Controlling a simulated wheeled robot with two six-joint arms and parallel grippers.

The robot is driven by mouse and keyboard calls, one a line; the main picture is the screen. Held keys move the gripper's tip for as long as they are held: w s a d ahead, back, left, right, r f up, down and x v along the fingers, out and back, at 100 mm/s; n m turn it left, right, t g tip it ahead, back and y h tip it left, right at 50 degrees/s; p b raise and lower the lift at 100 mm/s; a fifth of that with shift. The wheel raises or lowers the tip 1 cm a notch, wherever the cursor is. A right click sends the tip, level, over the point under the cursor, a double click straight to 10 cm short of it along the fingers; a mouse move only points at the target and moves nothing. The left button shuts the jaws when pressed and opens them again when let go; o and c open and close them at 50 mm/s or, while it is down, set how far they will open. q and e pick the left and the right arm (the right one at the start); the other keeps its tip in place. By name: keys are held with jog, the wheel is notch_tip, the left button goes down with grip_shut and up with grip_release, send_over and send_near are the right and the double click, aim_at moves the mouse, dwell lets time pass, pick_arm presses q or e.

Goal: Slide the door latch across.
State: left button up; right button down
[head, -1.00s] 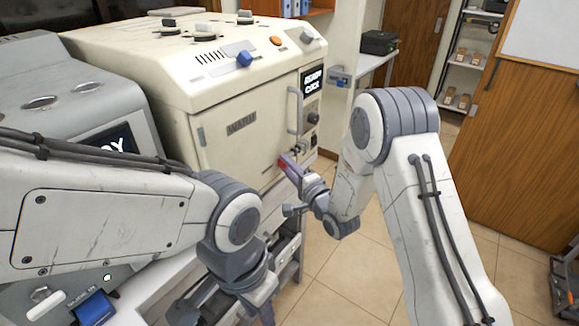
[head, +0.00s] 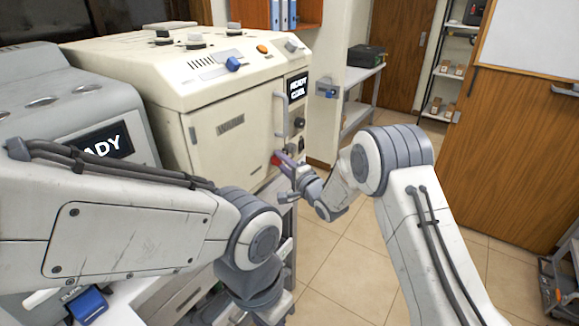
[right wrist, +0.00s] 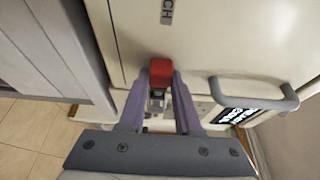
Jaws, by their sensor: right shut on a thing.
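The cream cabinet's door (head: 225,125) is closed, with a vertical grey handle (head: 278,110) near its right edge. The latch's red knob (head: 275,159) sits low by the door's right edge. My right gripper (head: 284,160) is at the knob. In the right wrist view the red knob (right wrist: 161,70) is between the tips of the two purple fingers (right wrist: 161,88), which are shut on it. The rest of the latch is mostly hidden by the fingers. My left gripper (head: 272,312) is at the bottom edge, cut off, with its fingers barely visible.
A control panel with a lit display (head: 297,88) is right of the door. A grey machine (head: 75,105) stands at the left. The tiled floor (head: 330,260) between my arms is clear.

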jog(key=shift+s+a+f, duration=0.1)
jog(key=shift+a, duration=0.05)
jog(key=c, duration=0.6)
grip_release()
jog(key=shift+d, duration=0.4)
jog(key=b+v, duration=0.2)
jog(key=v, duration=0.8)
jog(key=shift+d, duration=0.25)
jog(key=shift+s, duration=0.1)
